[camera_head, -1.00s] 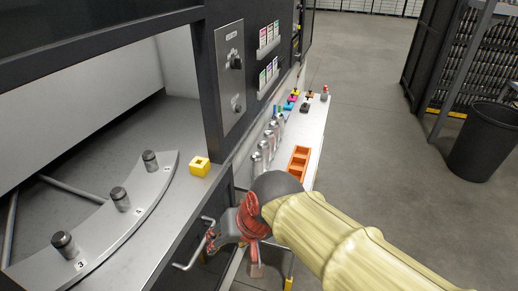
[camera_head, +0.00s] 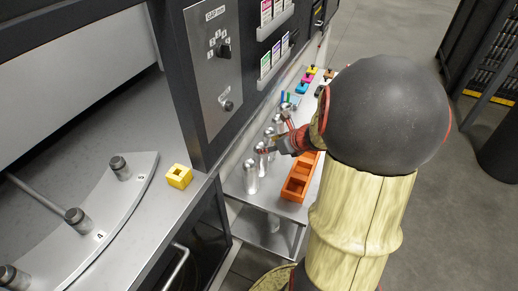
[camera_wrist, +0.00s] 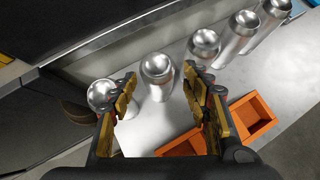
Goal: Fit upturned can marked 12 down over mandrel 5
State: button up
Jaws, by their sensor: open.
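Mandrel 5 (camera_head: 119,168) is a short grey post with a dark top, bare on the curved plate beside the label 5. Several shiny silver cans stand in a row on the side table; no number on them is readable, so I cannot tell which is marked 12. My gripper (camera_wrist: 163,100) is open. In the wrist view one can (camera_wrist: 157,68) stands just beyond and between the spread fingers, and another can (camera_wrist: 101,94) is outside the left finger. In the head view my gripper (camera_head: 280,147) is over the row, partly hidden by my arm.
Mandrel 4 (camera_head: 77,219) and a third mandrel (camera_head: 12,277) stand on the same plate. A yellow block (camera_head: 179,176) sits at the machine's edge. An orange tray (camera_head: 297,185) lies beside the cans.

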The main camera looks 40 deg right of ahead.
aim_at(261, 160)
jog(key=b+x, duration=0.3)
jog(key=x, duration=0.8)
jog(key=shift+a+b, duration=0.25)
jog(key=shift+b, duration=0.15)
jog(key=c, duration=0.5)
